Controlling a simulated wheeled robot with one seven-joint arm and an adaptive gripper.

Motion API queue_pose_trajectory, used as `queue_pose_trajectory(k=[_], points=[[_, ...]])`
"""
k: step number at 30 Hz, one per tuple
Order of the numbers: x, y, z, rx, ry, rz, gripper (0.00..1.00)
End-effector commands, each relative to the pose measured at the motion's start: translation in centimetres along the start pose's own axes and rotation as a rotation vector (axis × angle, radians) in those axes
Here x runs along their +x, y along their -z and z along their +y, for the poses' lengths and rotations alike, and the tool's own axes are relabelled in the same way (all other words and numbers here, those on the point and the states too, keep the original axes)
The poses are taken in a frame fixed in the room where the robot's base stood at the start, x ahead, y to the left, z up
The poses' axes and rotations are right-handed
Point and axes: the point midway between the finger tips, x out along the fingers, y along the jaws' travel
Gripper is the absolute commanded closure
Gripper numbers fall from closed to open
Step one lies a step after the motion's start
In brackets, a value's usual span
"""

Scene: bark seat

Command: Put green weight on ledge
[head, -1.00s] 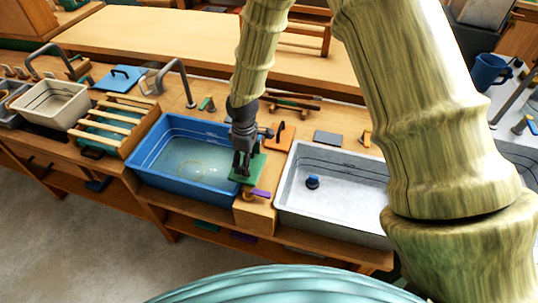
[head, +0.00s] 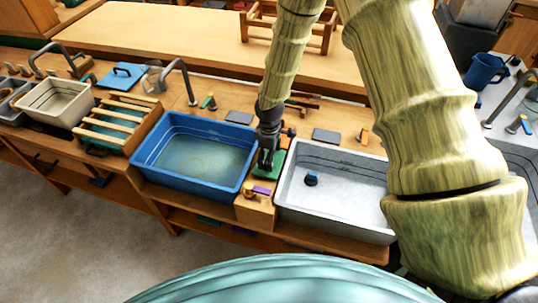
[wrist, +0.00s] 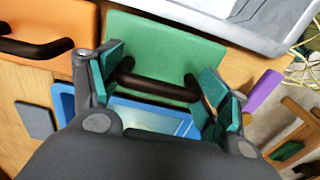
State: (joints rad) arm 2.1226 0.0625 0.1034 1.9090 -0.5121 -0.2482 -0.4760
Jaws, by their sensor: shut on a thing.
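The green weight, a flat green slab with a dark bar handle, shows in the wrist view (wrist: 165,48) between my fingers. In the head view the green weight (head: 264,170) is partly hidden by my gripper (head: 267,165), above the wooden strip between the two basins. My gripper (wrist: 158,88) is shut on the weight's handle, one finger at each end. A wooden ledge (head: 255,212) spans the front between the basins. I cannot tell whether the slab touches the wood below it.
The blue basin (head: 145,160) is left of the weight and the grey basin (head: 285,195) right. An orange slab with a dark handle (wrist: 55,38) lies close by. A purple piece (head: 262,190) lies in front on the wood. A slatted rack (head: 120,120) stands further left.

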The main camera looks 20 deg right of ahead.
Motion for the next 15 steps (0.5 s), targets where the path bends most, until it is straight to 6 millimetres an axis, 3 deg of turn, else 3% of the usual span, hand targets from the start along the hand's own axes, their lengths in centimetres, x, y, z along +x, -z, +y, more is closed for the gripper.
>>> queue_pose_trajectory(k=[15], points=[[0.94,0.07,0.00,-0.001,-0.001,0.001,0.67]])
